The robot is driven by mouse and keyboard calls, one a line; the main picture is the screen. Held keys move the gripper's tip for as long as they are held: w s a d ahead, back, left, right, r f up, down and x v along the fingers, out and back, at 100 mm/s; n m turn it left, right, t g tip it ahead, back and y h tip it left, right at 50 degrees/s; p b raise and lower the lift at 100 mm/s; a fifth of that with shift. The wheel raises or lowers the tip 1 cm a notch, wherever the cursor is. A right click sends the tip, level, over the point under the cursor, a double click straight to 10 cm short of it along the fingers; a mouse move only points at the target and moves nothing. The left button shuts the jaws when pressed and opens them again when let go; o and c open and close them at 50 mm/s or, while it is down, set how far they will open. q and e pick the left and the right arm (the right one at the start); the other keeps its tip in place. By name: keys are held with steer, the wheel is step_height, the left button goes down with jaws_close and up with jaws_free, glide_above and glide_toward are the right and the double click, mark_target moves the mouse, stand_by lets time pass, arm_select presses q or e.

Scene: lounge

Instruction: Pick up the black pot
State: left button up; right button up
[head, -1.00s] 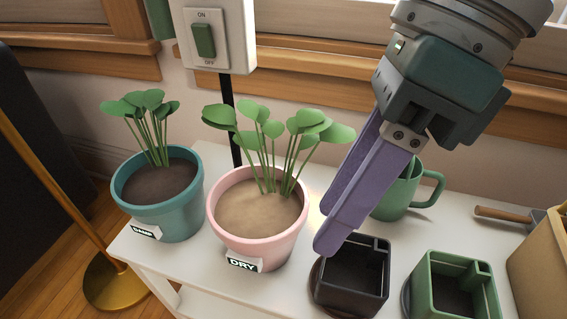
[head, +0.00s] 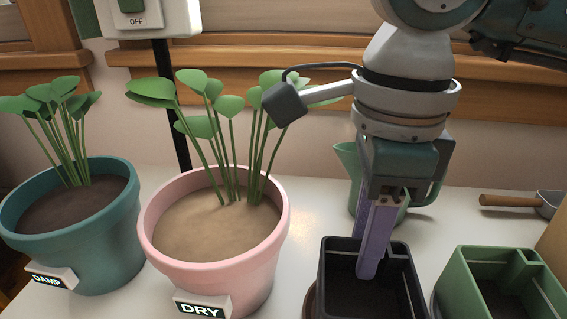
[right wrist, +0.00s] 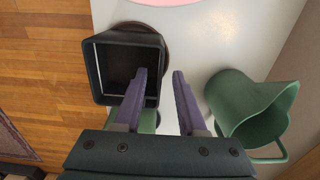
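The black pot (head: 335,280) is a square, open planter on the white table, at the bottom of the head view. It also shows left of the fingers in the right wrist view (right wrist: 91,75). My right gripper (head: 370,270) points down at the pot with its purple fingers apart. In the right wrist view its fingertips (right wrist: 160,73) are on either side of the pot's right wall as seen from above. One finger overlaps the pot's opening and the other is outside it. I cannot tell whether they touch the pot. My left gripper is not in view.
A pink pot (head: 215,265) labelled DRY and a teal pot (head: 95,250) labelled DAMP hold plants at left. A green square pot (head: 465,285) stands close at right. A green jug (right wrist: 245,105) is behind the gripper. A trowel (head: 510,201) lies farther right.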

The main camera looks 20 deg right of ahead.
step_height(320, 180, down, 2)
steer(key=shift+f+b, duration=0.15)
steer(key=shift+b, duration=0.15)
jaws_close()
stand_by(1.2)
